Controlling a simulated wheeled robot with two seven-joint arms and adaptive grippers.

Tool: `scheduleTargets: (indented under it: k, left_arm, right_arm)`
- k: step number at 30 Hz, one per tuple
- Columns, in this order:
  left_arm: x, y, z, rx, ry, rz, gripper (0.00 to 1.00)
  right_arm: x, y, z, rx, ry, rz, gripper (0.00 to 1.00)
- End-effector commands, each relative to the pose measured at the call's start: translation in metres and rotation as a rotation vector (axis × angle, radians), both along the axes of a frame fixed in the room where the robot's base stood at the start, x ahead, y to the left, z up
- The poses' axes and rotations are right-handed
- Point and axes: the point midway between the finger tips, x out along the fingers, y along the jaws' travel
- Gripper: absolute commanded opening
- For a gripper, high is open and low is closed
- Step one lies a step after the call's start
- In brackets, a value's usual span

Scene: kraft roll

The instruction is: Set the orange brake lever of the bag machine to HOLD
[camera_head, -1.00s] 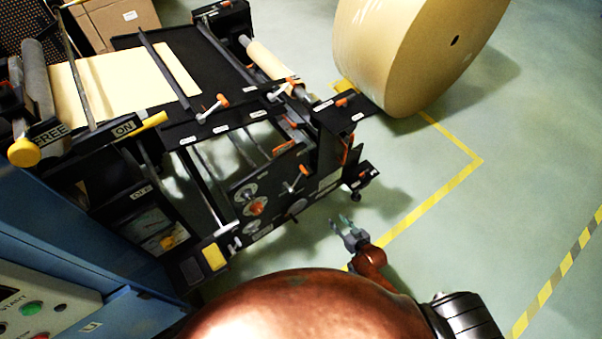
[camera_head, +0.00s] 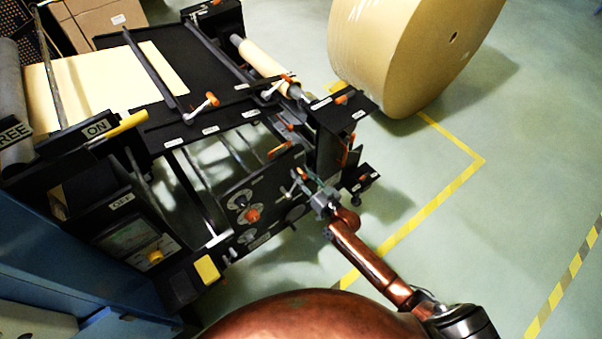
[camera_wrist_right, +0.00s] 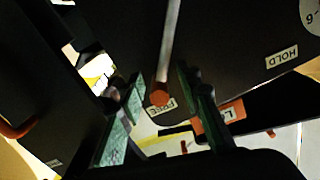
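The brake lever (camera_wrist_right: 165,50) is a grey rod with an orange end (camera_wrist_right: 160,95) in the right wrist view. Its orange end is beside the FREE label (camera_wrist_right: 167,105), away from the HOLD label (camera_wrist_right: 281,58). In the head view my right gripper (camera_head: 312,188) is at the machine's front panel, with the orange end (camera_head: 303,174) just at its fingertips. The gripper is open; its green fingers lie on either side of the lever in the wrist view, and I see no grip on it. My left gripper is out of view.
The bag machine (camera_head: 195,120) carries other orange-handled levers, such as one at its top (camera_head: 212,98). A dial panel (camera_head: 250,205) is left of my gripper. A large kraft roll (camera_head: 400,60) stands behind. Floor (camera_head: 480,230) to the right is clear.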

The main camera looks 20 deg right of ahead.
Motion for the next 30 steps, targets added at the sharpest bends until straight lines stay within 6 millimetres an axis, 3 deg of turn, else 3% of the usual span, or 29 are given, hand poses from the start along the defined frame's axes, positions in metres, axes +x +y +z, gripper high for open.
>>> scheduleTargets:
  k: [9,23,30]
  left_arm:
    - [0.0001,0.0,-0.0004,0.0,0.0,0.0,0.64]
    - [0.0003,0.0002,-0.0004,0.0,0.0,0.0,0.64]
    - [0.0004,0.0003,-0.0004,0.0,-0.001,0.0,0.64]
  right_arm:
    - [0.0032,0.0007,0.0,-0.001,0.0,-0.001,0.32]
    - [0.0029,0.0005,-0.0002,-0.001,0.001,-0.001,0.0]
    - [0.003,0.0004,-0.0002,-0.002,0.0,-0.001,0.0]
